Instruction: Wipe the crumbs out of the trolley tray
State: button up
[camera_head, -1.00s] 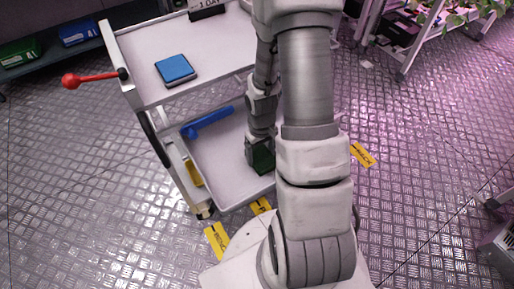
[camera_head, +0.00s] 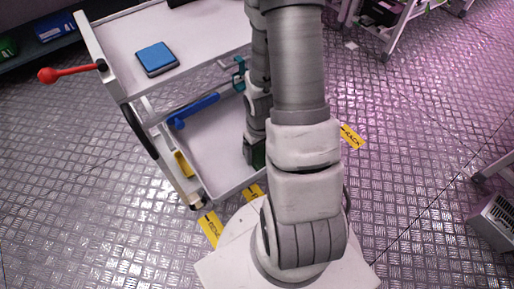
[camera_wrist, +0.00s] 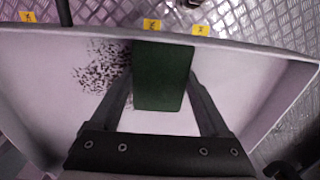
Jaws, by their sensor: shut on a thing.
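The trolley tray (camera_head: 215,150) is the pale, rimmed lower shelf of the trolley; its floor (camera_wrist: 50,90) fills much of the wrist view. Dark crumbs (camera_wrist: 100,65) are scattered on it, just left of my gripper (camera_wrist: 162,78). My gripper is shut on a dark green block (camera_wrist: 163,95), with one finger on each side. The block is over the tray near the rim at the top of the wrist view; I cannot tell whether it touches the floor. In the head view, the green block (camera_head: 256,155) shows low at the tray's right side, and my arm hides the tray beyond it.
A blue long-handled tool (camera_head: 195,108) lies at the tray's far left side. The upper shelf (camera_head: 125,42) holds a blue-topped pad (camera_head: 157,58). A red-knobbed lever (camera_head: 70,72) juts out left. Yellow tags (camera_head: 209,230) lie on the metal floor. A grey box (camera_head: 495,222) stands right.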

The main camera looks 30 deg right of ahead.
jog(key=shift+s, duration=1.05)
jog(key=shift+c, duration=0.6)
jog(key=shift+s, duration=0.65)
grip_shut()
jog(key=shift+d+r+p, duration=0.1)
jog(key=shift+d+p, duration=0.65)
jog(key=shift+d, duration=0.7)
jog(key=shift+w+d, duration=0.15)
jog(key=shift+w, duration=1.65)
jog(key=shift+w+a, duration=0.15)
jog(key=shift+w, duration=1.05)
jog(key=shift+w+a, duration=0.1)
jog(key=shift+w, duration=1.05)
jog(key=shift+w+p, duration=0.4)
jog(key=shift+w, duration=1.4)
jog(key=shift+d, duration=1.45)
jog(key=shift+s+d, duration=0.15)
jog(key=shift+s, duration=1.15)
jog(key=shift+s+p, duration=0.3)
jog(key=shift+s, duration=2.2)
